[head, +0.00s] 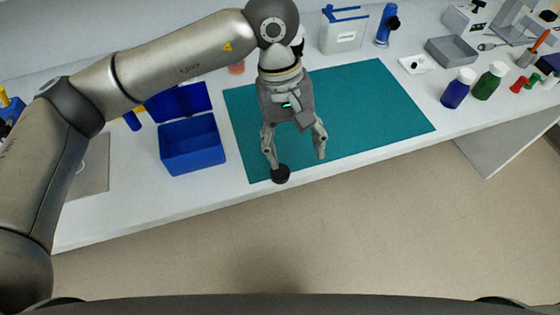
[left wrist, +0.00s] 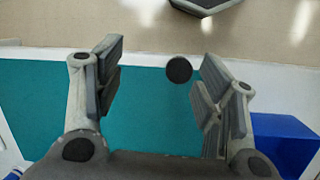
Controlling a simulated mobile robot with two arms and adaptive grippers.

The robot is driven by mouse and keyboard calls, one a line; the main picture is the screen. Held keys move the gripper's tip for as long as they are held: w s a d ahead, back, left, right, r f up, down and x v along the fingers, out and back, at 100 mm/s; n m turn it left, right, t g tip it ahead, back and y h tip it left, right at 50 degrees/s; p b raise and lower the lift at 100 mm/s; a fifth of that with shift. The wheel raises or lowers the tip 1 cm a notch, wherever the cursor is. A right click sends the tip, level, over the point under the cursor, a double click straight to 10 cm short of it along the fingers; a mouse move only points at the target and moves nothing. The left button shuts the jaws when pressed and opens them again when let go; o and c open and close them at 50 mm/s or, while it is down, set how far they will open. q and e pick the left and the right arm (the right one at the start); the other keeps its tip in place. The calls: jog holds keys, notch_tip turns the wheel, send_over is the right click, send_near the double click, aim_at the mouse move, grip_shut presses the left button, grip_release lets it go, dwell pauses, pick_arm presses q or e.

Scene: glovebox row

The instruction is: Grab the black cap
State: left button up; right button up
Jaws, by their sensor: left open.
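The black cap (head: 281,174) is a small dark round piece at the front edge of the teal mat. My left gripper (head: 296,159) points down over the front of the mat, its fingers spread wide and nothing between them held. In the head view the cap shows right at the tip of its left-hand finger. In the left wrist view the cap (left wrist: 178,69) shows in the gap between the fingers of the left gripper (left wrist: 158,58), nearer the right-hand finger. I cannot tell whether that finger touches it. My right gripper is not in view.
The teal mat (head: 380,105) is mostly clear. An open blue box (head: 192,147) stands to its left. A grey tray (head: 452,50), a blue bottle (head: 457,90) and a green bottle (head: 489,82) stand to the right. The white table's front edge runs close to the cap.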

pick_arm(q)
jog(key=w+a+y, duration=0.2)
jog(key=w+a, duration=0.1)
jog(key=p, duration=0.1)
send_over(280, 171)
jog(key=shift+t, duration=0.4)
jog(key=f, duration=0.4)
jog(key=shift+w+a+f, duration=0.15)
jog(key=shift+w+a, duration=0.2)
jog(key=f, duration=0.1)
jog(key=f+p, duration=0.1)
jog(key=f, duration=0.1)
jog(key=f+p, duration=0.1)
jog(key=f, duration=0.1)
jog(key=shift+s+d+f, duration=0.2)
jog(key=shift+s+d, duration=0.1)
jog(key=shift+d, duration=0.05)
jog(key=shift+f, duration=0.25)
jog(key=c, duration=0.8)
